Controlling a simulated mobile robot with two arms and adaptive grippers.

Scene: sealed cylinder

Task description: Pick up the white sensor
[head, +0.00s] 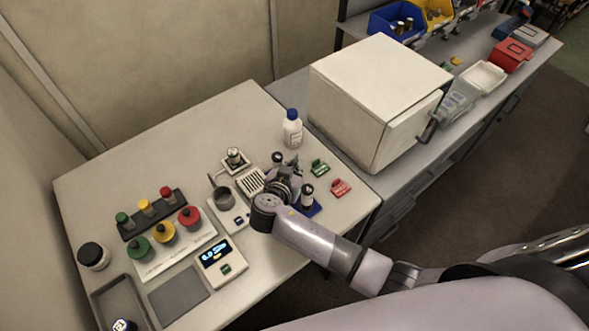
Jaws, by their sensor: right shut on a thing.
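My right gripper (287,166) is over the right part of the light table, beyond its wrist. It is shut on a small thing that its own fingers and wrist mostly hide. I cannot make out clearly whether this is the white sensor. A small dark-topped piece (277,157) shows right beside the fingers. A short black-and-white cylinder (308,194) stands upright on a blue base (313,209), just right of my wrist. My left gripper is not in view.
A white bottle with a blue cap (292,130) stands behind the gripper. Green (320,167) and red (341,188) small pieces lie to the right. A scale (222,262), a grey cup (224,197) and button panel (172,245) stand left. A large white box (365,95) stands behind right.

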